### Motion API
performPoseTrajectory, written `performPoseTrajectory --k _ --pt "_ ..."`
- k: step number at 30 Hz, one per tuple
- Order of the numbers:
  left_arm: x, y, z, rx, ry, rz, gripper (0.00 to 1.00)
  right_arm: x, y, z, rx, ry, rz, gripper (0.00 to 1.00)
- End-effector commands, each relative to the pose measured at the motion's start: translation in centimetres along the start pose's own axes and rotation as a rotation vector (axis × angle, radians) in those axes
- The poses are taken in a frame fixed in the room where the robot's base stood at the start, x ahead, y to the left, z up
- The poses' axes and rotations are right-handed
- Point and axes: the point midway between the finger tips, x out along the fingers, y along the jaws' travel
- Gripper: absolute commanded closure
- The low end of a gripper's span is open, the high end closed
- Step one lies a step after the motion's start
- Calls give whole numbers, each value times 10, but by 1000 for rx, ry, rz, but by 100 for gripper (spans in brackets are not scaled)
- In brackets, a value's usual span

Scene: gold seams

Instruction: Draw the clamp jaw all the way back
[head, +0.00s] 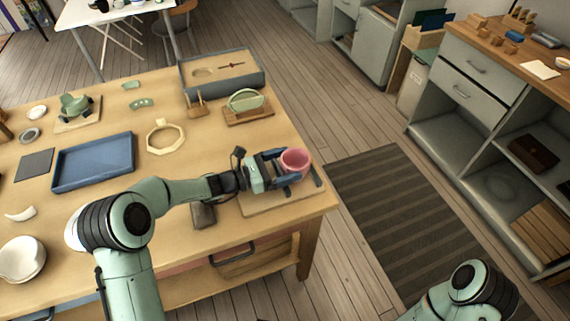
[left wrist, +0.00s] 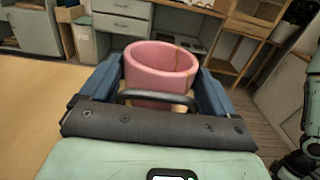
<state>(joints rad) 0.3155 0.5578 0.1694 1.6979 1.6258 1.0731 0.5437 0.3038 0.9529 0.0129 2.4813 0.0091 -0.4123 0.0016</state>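The clamp (head: 258,207) is a low wooden base with dark strips at the near right corner of the workbench. A pink cup (head: 295,158) is upright over it, with a thin seam on its wall; it also shows in the left wrist view (left wrist: 160,68). My left gripper (head: 287,166) is at the clamp, its blue fingers wide apart on either side of the cup. Whether they press on it is unclear. A dark bent handle (left wrist: 155,97) spans between the fingers, in front of the cup. The clamp jaw is mostly hidden by my gripper. My right gripper is out of view.
A blue tray (head: 93,162), a cream ring (head: 165,137), a green piece on a wooden stand (head: 247,107) and a grey box (head: 222,75) are on the bench. A dark block (head: 203,215) lies left of the clamp. Striped mat and floor are clear right of the bench.

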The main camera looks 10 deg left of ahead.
Motion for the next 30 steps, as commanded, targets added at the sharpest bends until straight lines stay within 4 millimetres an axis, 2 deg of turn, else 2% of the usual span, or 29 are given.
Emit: performPoseTrajectory --k 4,12,15,19,27,28,29,30 --pt "-21 2 0 0 3 4 66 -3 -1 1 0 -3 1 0" --pt "-92 2 1 1 3 6 66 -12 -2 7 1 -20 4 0" --pt "-108 1 1 2 2 3 66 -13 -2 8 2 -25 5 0" --pt "-117 0 0 1 1 2 65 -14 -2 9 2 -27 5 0" --pt "-118 0 0 1 2 2 66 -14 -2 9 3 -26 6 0" --pt "-118 1 0 1 2 2 4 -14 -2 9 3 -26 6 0" --pt "-118 0 -1 1 3 2 0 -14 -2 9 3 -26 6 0" --pt "-118 0 -1 1 3 2 0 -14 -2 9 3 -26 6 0"
